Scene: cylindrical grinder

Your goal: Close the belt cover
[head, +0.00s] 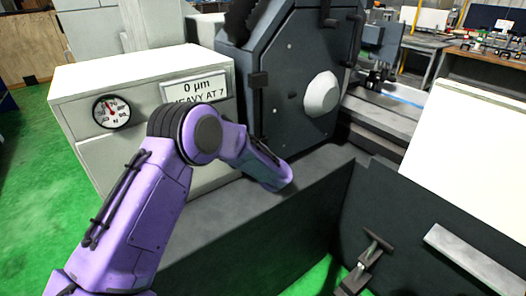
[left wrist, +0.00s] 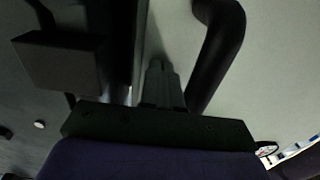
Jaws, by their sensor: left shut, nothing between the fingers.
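The dark grey many-sided cover (head: 285,70) stands upright on the machine in the head view, with a pale round hub (head: 322,95) on its face. I take it to be the belt cover; how far it stands open I cannot tell. My left arm reaches toward its lower edge, and its gripper is not clear there. In the left wrist view my left gripper (left wrist: 160,82) is shut and empty. It points at a grey surface, between a dark block (left wrist: 65,60) and a dark curved handle (left wrist: 220,45). I cannot tell whether it touches anything. My right gripper is not in view.
A light cabinet with a dial gauge (head: 111,111) and a sign (head: 194,88) stands left of the cover. A dark trough wall (head: 260,245) and a T-shaped metal fitting (head: 367,260) are at the front. A white panel (head: 475,150) stands at right.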

